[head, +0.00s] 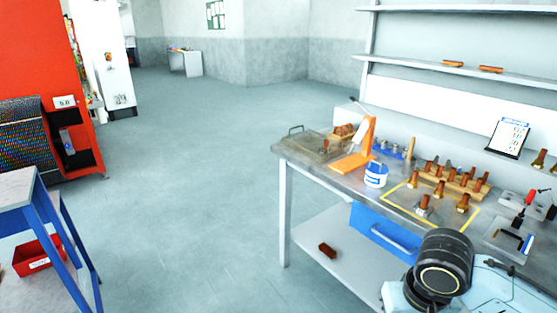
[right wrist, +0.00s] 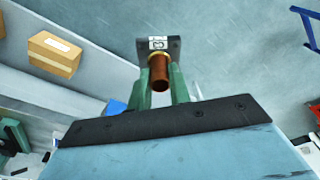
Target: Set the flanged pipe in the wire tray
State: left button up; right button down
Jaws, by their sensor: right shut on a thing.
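In the right wrist view my right gripper (right wrist: 165,92) has green fingers shut on the flanged pipe (right wrist: 159,76). The pipe is a short copper-brown tube with a brass-coloured collar and a dark square flange with a white label at its far end. In the head view the wire tray (head: 308,146) sits at the far left end of the workbench, with a raised handle at its left. Brown pieces (head: 343,131) show at its right side; I cannot tell whether they lie in it. The right gripper and held pipe are not visible in the head view. My left gripper is in neither view.
The grey workbench (head: 392,193) carries an orange stand (head: 362,150), a white-blue tub (head: 375,175), and several brown pipes on a wooden rack and in a yellow-outlined area. A red machine (head: 34,50) and a blue-legged table (head: 60,230) stand left. The floor between is clear.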

aim_at(304, 142)
jog(key=u, duration=0.7)
jog(key=i, duration=0.85)
jog(key=u, duration=0.45)
